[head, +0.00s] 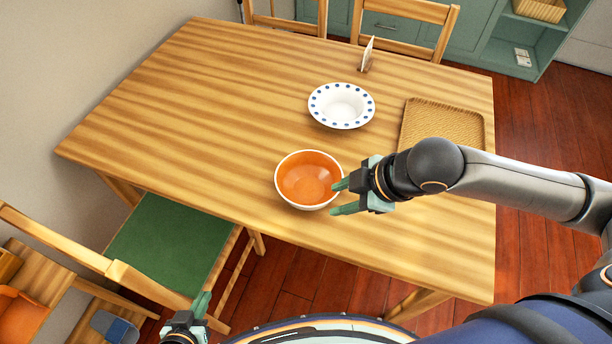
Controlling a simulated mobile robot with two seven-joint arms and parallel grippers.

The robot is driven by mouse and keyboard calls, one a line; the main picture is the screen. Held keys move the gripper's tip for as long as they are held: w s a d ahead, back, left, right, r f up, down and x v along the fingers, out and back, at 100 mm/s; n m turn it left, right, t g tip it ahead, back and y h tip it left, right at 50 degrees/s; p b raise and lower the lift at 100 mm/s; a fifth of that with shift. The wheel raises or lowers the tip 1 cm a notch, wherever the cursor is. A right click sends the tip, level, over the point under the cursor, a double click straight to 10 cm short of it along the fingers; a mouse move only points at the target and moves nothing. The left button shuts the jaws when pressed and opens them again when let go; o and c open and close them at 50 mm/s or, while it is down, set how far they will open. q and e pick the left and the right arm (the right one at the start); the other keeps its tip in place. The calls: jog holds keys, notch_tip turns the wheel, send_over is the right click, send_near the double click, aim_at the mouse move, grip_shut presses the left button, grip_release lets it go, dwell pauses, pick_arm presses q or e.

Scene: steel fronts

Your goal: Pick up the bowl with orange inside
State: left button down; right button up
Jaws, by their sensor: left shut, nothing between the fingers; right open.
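The bowl with orange inside (306,180) stands upright on the wooden table (200,110), near its front edge. It has a white rim and white outside. My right gripper (340,198) is open at the bowl's right side, with its fingers pointing left toward the rim. One fingertip overlaps the rim in the picture; I cannot tell whether it touches. My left gripper (204,304) is low at the bottom left, below the table's front edge and far from the bowl. It is shut and empty.
A white plate with blue dots (341,92) lies behind the bowl. A woven tray (443,118) is at the right, behind my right arm. A small upright card (367,54) stands at the back edge. A green-seated chair (170,240) is at the front left. The table's left half is clear.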

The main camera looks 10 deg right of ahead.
aim_at(311, 207)
jog(key=b+x, duration=0.1)
jog(key=x, duration=0.5)
jog(key=shift+f, duration=0.25)
jog(key=x, duration=0.5)
jog(key=shift+w+a+r+b, duration=0.2)
jog(key=shift+w+r+b, duration=0.05)
jog(key=shift+b, duration=0.1)
jog(key=shift+w+a+f, duration=0.15)
jog(key=shift+f, duration=0.15)
grip_shut()
dwell(0.4)
